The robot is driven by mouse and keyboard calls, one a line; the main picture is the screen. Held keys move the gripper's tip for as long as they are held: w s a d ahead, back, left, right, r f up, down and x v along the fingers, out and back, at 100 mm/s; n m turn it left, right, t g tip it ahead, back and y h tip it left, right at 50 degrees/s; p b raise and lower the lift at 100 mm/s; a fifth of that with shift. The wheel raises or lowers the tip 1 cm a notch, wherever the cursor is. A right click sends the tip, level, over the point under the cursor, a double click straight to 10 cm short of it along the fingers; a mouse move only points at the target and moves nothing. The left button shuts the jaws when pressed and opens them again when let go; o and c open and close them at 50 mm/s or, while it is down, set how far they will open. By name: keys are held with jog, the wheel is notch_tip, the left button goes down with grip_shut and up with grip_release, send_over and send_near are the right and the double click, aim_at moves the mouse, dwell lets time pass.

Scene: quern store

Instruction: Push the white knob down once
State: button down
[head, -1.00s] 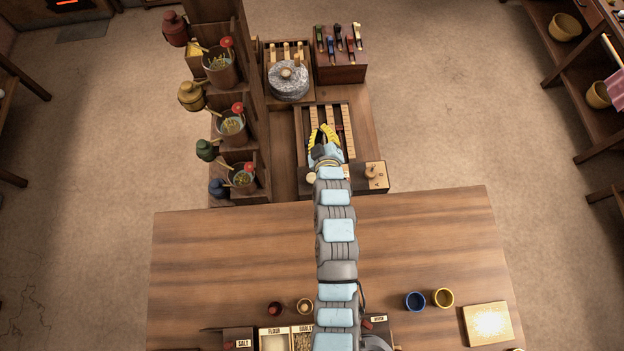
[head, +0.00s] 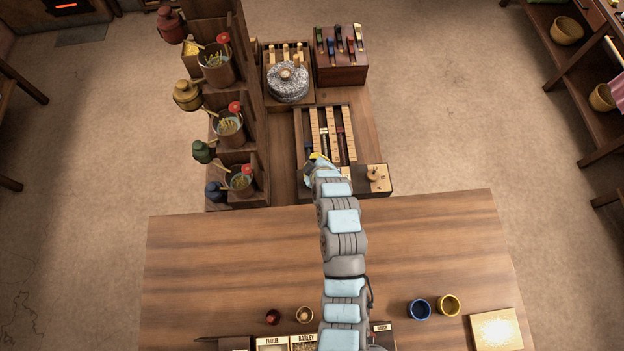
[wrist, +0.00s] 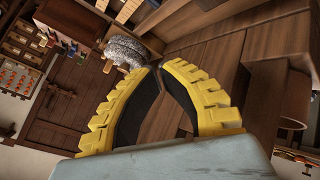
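My gripper (head: 318,160) is low over the near end of a slotted panel (head: 352,133) on the bench behind the table. In the wrist view my gripper's yellow fingers (wrist: 158,68) curve together, tips almost meeting, with nothing between them. A small white piece (head: 323,132) shows in one slot of the panel, beyond my gripper. Another white-topped piece (head: 359,32) stands at the right of the dark box with coloured handles. I cannot tell which is the white knob. My arm hides part of the panel's near end.
A round millstone (head: 288,88) stands behind the panel. A shelf tower (head: 234,95) with pots is close on the left. A wooden box with a round brown knob (head: 373,174) is right of my gripper.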

notch_tip(320, 180, down, 8)
jog(key=b, duration=0.2)
jog(key=shift+r+b, duration=0.2)
jog(key=shift+b, duration=0.2)
jog(key=shift+f+b, duration=0.5)
jog(key=shift+f, duration=0.05)
jog(key=shift+f+b, duration=1.25)
jog(key=shift+b, duration=0.2)
dwell(1.9)
jog(key=shift+r, duration=0.1)
dwell(0.4)
jog(key=shift+r+p, duration=0.4)
jog(key=shift+r, duration=0.75)
jog(key=shift+r, duration=0.1)
jog(key=shift+r+p, duration=0.85)
jog(key=shift+r, duration=1.55)
